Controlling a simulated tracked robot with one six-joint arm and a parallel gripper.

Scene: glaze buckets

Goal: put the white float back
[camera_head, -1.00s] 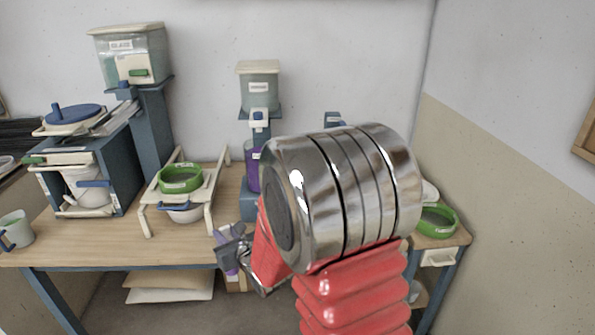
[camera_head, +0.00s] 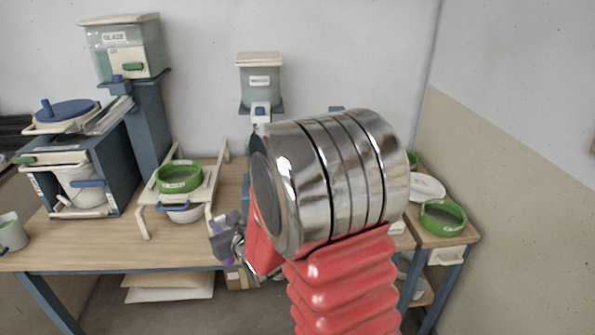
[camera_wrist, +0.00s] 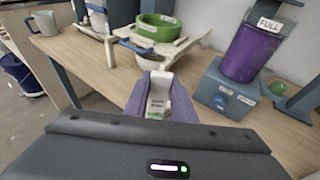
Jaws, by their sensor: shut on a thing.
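My gripper (camera_head: 226,243) is in front of the table's front edge in the head view, left of my red and chrome arm. In the wrist view its purple fingers (camera_wrist: 160,104) are shut on a small white block-like piece with a label, which looks like the white float (camera_wrist: 158,88). The float stands between the fingertips, its lower part hidden by them. In the head view the float is too small to tell apart. A purple container marked FULL (camera_wrist: 252,54) stands on a blue base (camera_wrist: 222,98) to the right of the gripper in the wrist view.
A green-rimmed sieve (camera_head: 179,178) sits on a cream rack (camera_head: 206,192) at the table's left middle. A blue frame (camera_head: 112,165) holds a white bucket (camera_head: 82,188). A mug (camera_head: 12,232) is far left. Another green-rimmed sieve (camera_head: 443,218) is at right. Bare tabletop (camera_head: 120,238) lies in front.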

